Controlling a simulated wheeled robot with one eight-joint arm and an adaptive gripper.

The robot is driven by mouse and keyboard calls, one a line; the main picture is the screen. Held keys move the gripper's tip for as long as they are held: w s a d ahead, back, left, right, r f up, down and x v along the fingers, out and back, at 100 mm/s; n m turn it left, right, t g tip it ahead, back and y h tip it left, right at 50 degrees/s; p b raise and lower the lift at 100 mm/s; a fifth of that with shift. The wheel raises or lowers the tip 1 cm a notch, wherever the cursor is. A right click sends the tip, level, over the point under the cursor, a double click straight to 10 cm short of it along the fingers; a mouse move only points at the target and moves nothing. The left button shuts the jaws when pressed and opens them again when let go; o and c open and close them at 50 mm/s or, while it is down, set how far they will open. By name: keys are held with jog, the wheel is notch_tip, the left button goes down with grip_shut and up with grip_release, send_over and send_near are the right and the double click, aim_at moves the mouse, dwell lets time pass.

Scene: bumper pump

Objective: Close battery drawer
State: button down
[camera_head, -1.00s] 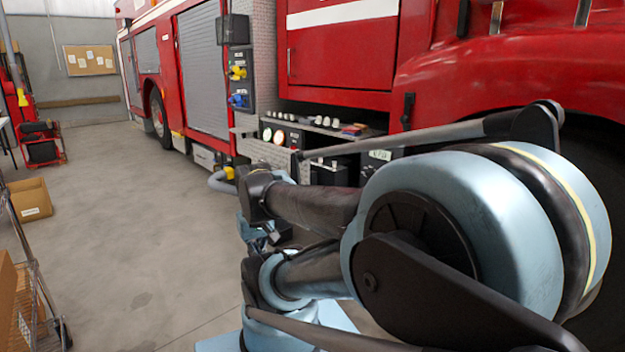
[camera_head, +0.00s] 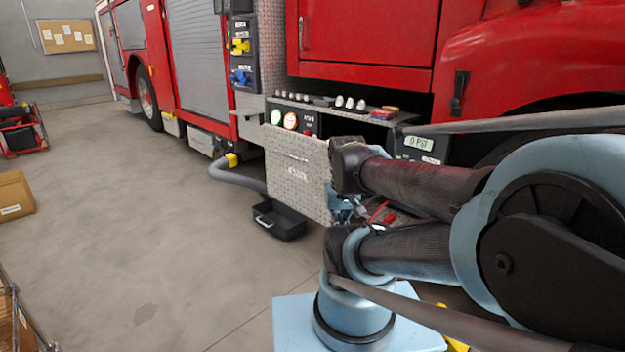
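The battery drawer shows as a diamond-plate front panel (camera_head: 300,180) with a handle and a small label, low on the side of the red fire truck. The panel stands out in front of the truck's side, so the drawer looks pulled out. Red wires (camera_head: 378,212) show behind it, past my arm. My arm covers the drawer's right side and most of its inside. A blue piece, perhaps my wrist, shows at the panel's right edge. My gripper's fingers are hidden, and I cannot tell whether they touch the drawer.
A black open tray (camera_head: 279,220) sits on the floor at the drawer's lower left. A grey hose (camera_head: 235,178) curves beside it. Gauges and switches (camera_head: 290,120) sit above the drawer. A cardboard box (camera_head: 13,195) stands at far left. The floor between is clear.

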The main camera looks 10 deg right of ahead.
jog(key=w+r+n+h, duration=0.2)
jog(key=w+r+n, duration=0.1)
jog(key=w+n, duration=0.5)
jog(key=w+r+n+h, duration=0.2)
jog(key=w+r+n, duration=0.25)
jog(key=w, duration=0.65)
jog(key=w+a+f+n+t+h, duration=0.1)
jog(key=w+a+f+n, duration=0.1)
jog(key=w+a+n, duration=0.3)
jog(key=w+a+f+n+t+h, duration=0.1)
jog(key=w+a+f+n, duration=0.15)
jog(key=w, duration=0.55)
jog(key=w+a+f+n+t+h, duration=0.1)
jog(key=w+a+n, duration=0.2)
jog(key=w+n, duration=0.25)
send_near(317, 183)
notch_tip(317, 183, down, 3)
jog(key=shift+w+d+f+m, duration=0.1)
jog(key=shift+w+d+m, duration=0.15)
jog(key=shift+w+d, duration=0.75)
jog(key=shift+s+d, duration=0.1)
jog(key=shift+s, duration=0.05)
